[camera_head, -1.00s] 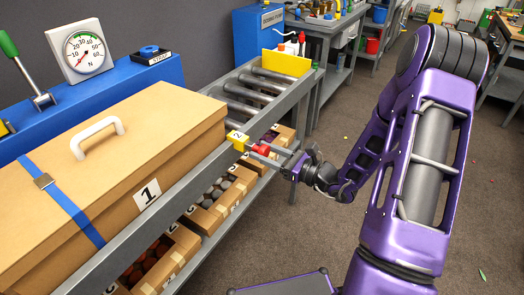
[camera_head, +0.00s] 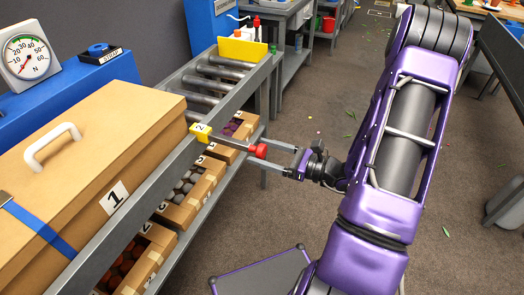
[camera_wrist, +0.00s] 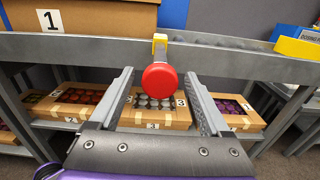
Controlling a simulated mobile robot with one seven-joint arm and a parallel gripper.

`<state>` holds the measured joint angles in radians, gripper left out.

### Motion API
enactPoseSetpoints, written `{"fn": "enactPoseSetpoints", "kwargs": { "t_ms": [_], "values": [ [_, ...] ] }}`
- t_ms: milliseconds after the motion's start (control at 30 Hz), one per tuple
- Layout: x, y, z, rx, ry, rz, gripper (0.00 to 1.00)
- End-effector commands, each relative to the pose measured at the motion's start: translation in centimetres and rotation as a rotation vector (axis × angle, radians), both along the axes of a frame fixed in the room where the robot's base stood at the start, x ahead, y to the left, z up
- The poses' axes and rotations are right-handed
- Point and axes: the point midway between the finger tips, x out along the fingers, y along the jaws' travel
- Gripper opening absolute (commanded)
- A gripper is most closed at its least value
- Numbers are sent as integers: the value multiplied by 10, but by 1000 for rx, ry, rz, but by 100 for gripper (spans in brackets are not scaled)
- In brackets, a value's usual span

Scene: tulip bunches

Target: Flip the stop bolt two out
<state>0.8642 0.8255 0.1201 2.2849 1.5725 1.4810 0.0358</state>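The stop bolt two is a yellow block (camera_head: 200,132) marked 2 on the grey conveyor's side rail, with a grey rod and a red round knob (camera_head: 261,151) standing out from the rail. My gripper (camera_head: 272,158) reaches in from the right with its fingers at the knob. In the wrist view the red knob (camera_wrist: 160,81) sits centrally between the two finger tips, with gaps showing on both sides. The fingers are open and do not look closed on it. The yellow block (camera_wrist: 160,42) shows just behind the knob, which hides most of the rod.
A large cardboard box (camera_head: 105,165) marked 1 stands on the conveyor at left. A yellow end plate (camera_head: 243,50) stands at the conveyor's far end. Open cartons (camera_head: 190,190) lie on the shelf below the rail. The floor (camera_head: 310,100) right of the conveyor is mostly clear.

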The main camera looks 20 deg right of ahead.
Motion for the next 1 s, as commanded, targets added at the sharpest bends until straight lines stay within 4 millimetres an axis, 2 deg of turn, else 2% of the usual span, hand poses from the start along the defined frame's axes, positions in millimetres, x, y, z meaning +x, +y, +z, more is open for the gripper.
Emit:
{"fn": "enactPoseSetpoints", "kwargs": {
  "t_ms": [367, 533, 667, 1000],
  "values": [
    [1, 1, 0, 0, -1, 1, 81],
    [-8, -10, 1, -1, -1, -3, 81],
    [-26, -28, 1, -1, -1, -5, 81],
    [-86, -86, 1, -1, -1, -4, 81]
  ]
}}
